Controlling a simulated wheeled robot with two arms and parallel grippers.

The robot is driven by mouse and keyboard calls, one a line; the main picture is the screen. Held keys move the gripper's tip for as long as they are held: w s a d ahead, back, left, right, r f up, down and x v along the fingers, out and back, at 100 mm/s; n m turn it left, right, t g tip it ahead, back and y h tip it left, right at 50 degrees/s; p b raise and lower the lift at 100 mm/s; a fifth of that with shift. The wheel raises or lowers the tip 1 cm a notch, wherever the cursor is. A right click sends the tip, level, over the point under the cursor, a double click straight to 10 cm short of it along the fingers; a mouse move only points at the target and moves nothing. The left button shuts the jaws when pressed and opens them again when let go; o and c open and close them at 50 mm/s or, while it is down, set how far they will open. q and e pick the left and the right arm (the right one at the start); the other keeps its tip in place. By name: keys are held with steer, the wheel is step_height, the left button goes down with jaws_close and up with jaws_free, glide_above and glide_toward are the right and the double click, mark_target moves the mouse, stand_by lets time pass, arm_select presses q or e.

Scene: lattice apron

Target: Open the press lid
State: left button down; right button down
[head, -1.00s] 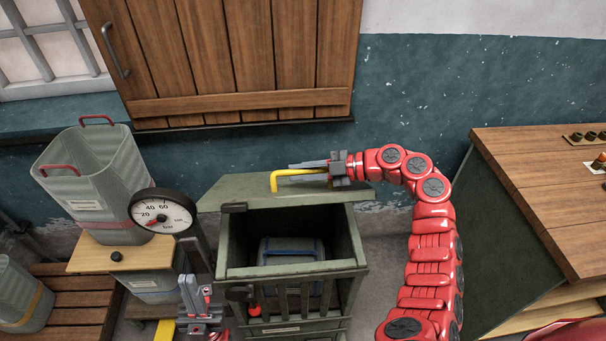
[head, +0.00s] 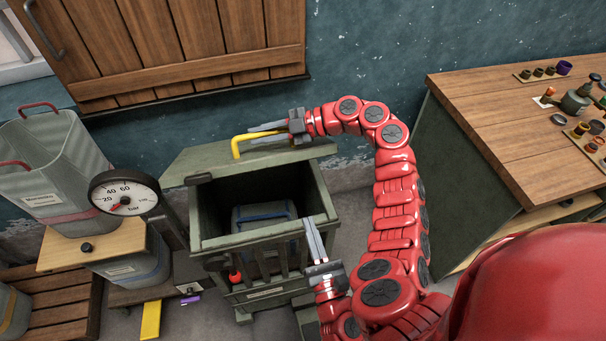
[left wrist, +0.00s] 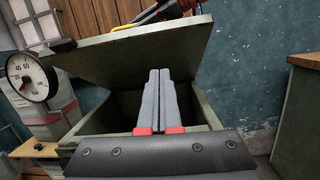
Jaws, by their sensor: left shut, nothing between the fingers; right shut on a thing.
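The press is a green box (head: 315,205) with a slatted front; inside lies a grey block (head: 262,215) with a blue band. Its green lid (head: 215,163) stands raised at the back, showing the inside. In the left wrist view the lid (left wrist: 120,55) looks tilted over the opening. My right gripper (head: 264,133) is shut on the yellow lid handle (head: 237,146) at the lid's top edge. My left gripper (head: 314,236) is shut and empty near the box's front right corner; its fingers (left wrist: 160,80) overlap the opening in the left wrist view.
A pressure gauge (head: 124,193) stands left of the press, before a grey bin (head: 50,165) on a small stand. A wooden workbench (head: 490,130) with small items is at right. A wooden shutter (head: 180,45) hangs behind. Bare wall lies between lid and bench.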

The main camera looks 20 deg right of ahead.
arm_select(q)
steer(key=w+d+r, duration=0.1)
steer(key=w+r, duration=0.3)
steer(key=w, duration=0.7)
steer(key=shift+w+r+n+h, duration=0.3)
steer(key=shift+h, duration=0.1)
steer(key=shift+d, duration=0.15)
